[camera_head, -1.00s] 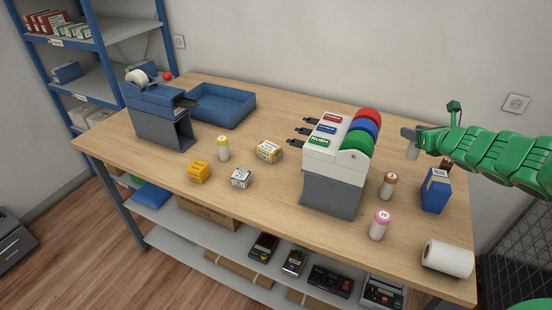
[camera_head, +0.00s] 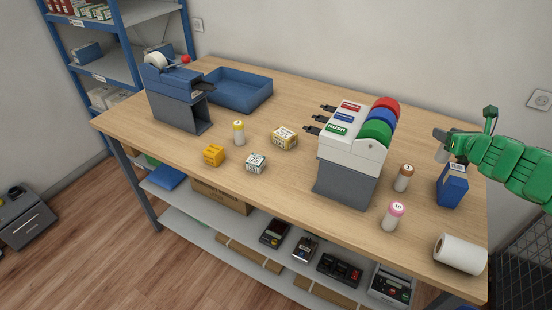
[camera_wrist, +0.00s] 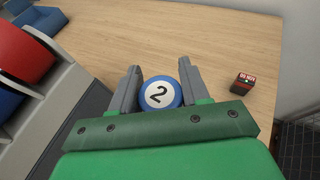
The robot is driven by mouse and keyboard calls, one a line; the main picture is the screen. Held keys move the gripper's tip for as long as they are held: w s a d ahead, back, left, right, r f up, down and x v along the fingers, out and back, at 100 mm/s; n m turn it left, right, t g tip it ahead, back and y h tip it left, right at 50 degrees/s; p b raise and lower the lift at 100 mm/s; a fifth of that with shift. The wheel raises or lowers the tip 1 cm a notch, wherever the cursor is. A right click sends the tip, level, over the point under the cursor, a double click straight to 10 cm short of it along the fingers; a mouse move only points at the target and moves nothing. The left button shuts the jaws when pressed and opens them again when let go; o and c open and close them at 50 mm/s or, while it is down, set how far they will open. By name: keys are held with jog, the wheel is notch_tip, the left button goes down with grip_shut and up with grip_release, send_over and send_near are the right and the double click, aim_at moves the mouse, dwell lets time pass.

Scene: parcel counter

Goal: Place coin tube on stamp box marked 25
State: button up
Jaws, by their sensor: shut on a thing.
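My gripper (camera_head: 443,147) is shut on a coin tube (camera_head: 441,156) at the right, above the counter. In the wrist view the jaws (camera_wrist: 160,85) grip the tube's sides, and its blue cap (camera_wrist: 160,94) shows a 2. Three small stamp boxes stand on the counter left of the dispenser: an orange one (camera_head: 213,155), a white-and-green one (camera_head: 256,163) and a yellow-and-white one (camera_head: 285,138). Their numbers are too small to read. A dark box with a red label (camera_wrist: 242,83) stands right of the jaws in the wrist view, its marking unclear.
Other tubes have yellow (camera_head: 238,132), brown (camera_head: 404,177) and pink (camera_head: 393,216) caps. A tall label dispenser (camera_head: 352,160) stands mid-counter. A blue box (camera_head: 453,187) and white roll (camera_head: 460,254) are at right; a blue tray (camera_head: 238,90) and tape dispenser (camera_head: 178,97) at left.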

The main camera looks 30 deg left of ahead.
jog(key=shift+d+r, duration=0.15)
jog(key=shift+d, duration=0.15)
